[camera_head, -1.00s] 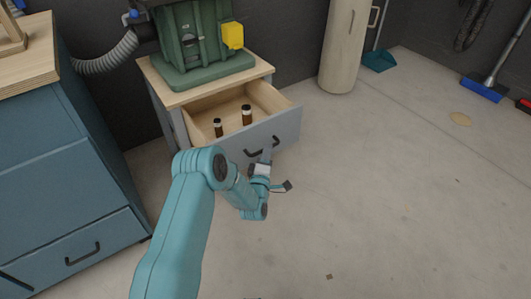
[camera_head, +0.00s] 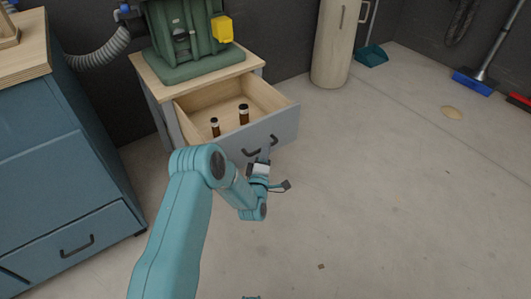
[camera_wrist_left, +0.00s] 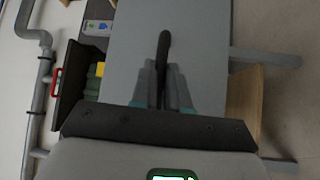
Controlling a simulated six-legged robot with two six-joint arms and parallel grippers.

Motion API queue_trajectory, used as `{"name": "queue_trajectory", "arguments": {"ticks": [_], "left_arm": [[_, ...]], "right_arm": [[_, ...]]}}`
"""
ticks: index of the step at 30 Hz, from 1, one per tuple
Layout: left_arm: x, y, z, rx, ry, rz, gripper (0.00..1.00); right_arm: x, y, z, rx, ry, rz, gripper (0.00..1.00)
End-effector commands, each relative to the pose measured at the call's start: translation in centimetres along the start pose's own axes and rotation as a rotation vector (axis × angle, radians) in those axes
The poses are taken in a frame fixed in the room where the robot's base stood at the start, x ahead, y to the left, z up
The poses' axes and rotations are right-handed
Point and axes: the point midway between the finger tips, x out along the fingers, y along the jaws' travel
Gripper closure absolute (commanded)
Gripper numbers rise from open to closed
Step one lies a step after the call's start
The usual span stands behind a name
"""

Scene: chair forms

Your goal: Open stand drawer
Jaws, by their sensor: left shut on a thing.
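The stand (camera_head: 150,88) is a small cabinet with a light wood top and grey sides, at the upper left of the head view. Its drawer is pulled out, with a grey front (camera_head: 278,140) and a wooden inside. Two small brown bottles (camera_head: 244,114) (camera_head: 215,127) stand in it. A dark handle (camera_head: 270,142) is on the drawer front, and it also shows in the left wrist view (camera_wrist_left: 163,48). My left gripper (camera_head: 264,158) is shut on this handle. In the wrist view its fingers (camera_wrist_left: 163,85) close around the handle. My right gripper is out of view.
A green machine (camera_head: 190,40) with a yellow box (camera_head: 221,29) stands on the stand. A blue cabinet (camera_head: 60,165) is close on the left. A beige cylinder (camera_head: 336,45) and a teal dustpan (camera_head: 371,55) are at the back. The floor (camera_head: 400,190) to the right is mostly clear.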

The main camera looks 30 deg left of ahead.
Motion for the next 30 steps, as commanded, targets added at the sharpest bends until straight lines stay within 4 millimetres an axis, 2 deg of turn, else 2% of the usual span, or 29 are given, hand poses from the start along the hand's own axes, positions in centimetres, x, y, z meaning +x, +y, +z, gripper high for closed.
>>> {"name": "queue_trajectory", "arguments": {"ticks": [3, 4, 6, 14, 17, 20, 30], "left_arm": [[0.1, 0.2, 0.0, 0.001, 0.001, 0.005, 1.00], [0.1, 0.2, 0.0, 0.001, 0.001, 0.005, 0.76], [0.0, 0.2, 0.0, 0.000, 0.001, 0.004, 0.60], [-0.2, 0.1, 0.1, 0.000, 0.000, 0.002, 0.60], [-0.8, 0.1, 0.2, 0.000, 0.000, 0.000, 0.60], [-2.4, 0.2, 0.2, 0.000, -0.001, -0.003, 0.60], [-9.9, 0.1, 0.1, 0.000, -0.001, -0.003, 0.60]], "right_arm": [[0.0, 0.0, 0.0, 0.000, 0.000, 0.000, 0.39], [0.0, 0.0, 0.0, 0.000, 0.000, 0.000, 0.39], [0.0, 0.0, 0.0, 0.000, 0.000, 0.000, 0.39], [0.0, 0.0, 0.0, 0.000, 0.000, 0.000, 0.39], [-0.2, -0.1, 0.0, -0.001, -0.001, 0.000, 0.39], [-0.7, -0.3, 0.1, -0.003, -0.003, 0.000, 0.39], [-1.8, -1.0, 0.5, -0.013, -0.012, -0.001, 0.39]]}}
